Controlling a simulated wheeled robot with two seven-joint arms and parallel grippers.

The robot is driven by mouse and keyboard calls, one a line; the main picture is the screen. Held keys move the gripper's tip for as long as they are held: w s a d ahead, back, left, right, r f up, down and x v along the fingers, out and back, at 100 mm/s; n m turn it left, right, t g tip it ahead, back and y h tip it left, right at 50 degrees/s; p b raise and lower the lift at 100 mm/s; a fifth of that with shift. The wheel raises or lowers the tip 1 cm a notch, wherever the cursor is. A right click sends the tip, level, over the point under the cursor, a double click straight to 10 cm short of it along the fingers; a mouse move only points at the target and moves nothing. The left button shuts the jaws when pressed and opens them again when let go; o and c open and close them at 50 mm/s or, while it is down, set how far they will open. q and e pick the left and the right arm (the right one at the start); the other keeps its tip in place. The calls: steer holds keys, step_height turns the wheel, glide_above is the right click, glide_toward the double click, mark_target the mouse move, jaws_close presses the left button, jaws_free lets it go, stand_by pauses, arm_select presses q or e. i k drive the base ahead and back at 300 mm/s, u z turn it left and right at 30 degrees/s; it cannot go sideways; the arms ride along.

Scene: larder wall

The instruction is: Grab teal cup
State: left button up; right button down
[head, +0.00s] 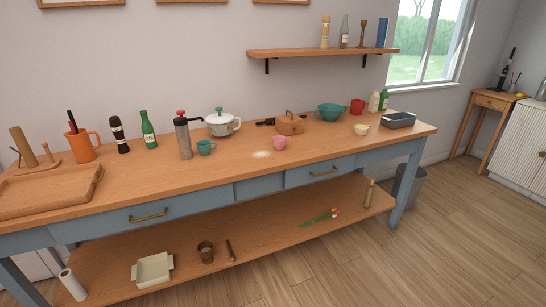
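The teal cup (205,148) stands upright on the wooden top of the long blue table (230,166), left of the middle. It is just right of a grey grinder with a red knob (183,136) and in front of a white lidded pot (221,123). A pink cup (279,143) stands to its right. A larger teal bowl (329,112) is farther right near the wall. Neither of my grippers shows in the head view.
A green bottle (149,131), a dark mill (119,136) and an orange jug (83,146) stand left of the grinder. A wooden box (289,124) is behind the pink cup. The tabletop in front of the teal cup is clear. A wall shelf (310,53) hangs above.

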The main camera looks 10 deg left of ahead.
mark_target(204, 147)
steer(key=z, duration=0.4)
steer(key=k, duration=0.55)
steer(key=z, duration=0.85)
steer(key=i, duration=3.25)
steer(key=u, duration=1.35)
steer(key=i, duration=0.9)
steer(key=u, duration=1)
